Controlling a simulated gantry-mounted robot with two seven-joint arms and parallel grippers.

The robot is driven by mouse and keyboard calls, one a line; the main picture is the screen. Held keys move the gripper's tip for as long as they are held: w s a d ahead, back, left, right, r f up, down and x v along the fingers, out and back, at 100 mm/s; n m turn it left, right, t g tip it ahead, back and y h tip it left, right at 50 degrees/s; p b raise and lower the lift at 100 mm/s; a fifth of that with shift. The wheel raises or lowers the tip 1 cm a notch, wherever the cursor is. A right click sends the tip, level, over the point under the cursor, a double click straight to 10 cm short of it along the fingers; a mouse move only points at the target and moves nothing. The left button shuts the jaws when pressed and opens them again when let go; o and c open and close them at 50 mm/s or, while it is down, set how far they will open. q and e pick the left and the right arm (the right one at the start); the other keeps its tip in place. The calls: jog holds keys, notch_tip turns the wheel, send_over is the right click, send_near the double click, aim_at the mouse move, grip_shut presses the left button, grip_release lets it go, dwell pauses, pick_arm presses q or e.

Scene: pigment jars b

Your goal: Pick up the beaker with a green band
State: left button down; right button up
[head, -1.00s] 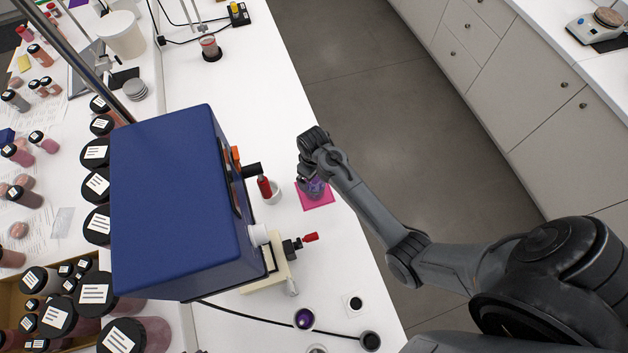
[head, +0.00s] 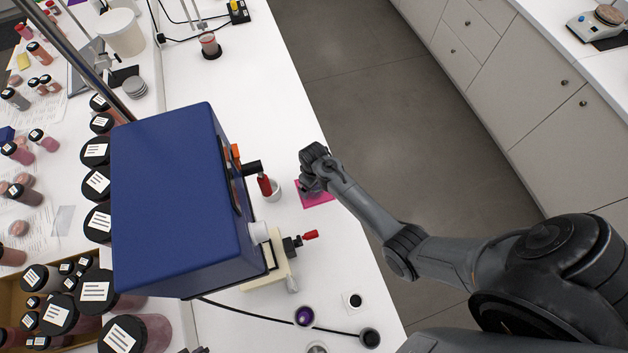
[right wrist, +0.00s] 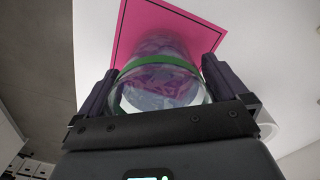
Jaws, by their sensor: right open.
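The clear beaker (right wrist: 158,88) with a green band (right wrist: 165,60) and purplish contents shows in the right wrist view. It stands on a pink square mat (right wrist: 190,20), which also shows in the head view (head: 318,200). My right gripper (right wrist: 162,70) is open, with one dark finger on each side of the beaker. I cannot tell whether either finger touches the glass. In the head view my right gripper (head: 308,188) is over the mat and hides most of the beaker. My left gripper is not in view.
A purple-filled cup (head: 304,316) and a black-tipped item (head: 355,301) are nearer. The bench edge is just right of the mat.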

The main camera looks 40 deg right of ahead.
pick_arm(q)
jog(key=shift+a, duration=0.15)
pick_arm(e)
jog(key=c, duration=1.2)
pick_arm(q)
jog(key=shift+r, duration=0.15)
pick_arm(e)
jog(key=shift+o, duration=0.2)
jog(key=shift+s+d, duration=0.1)
jog(key=shift+d, duration=0.05)
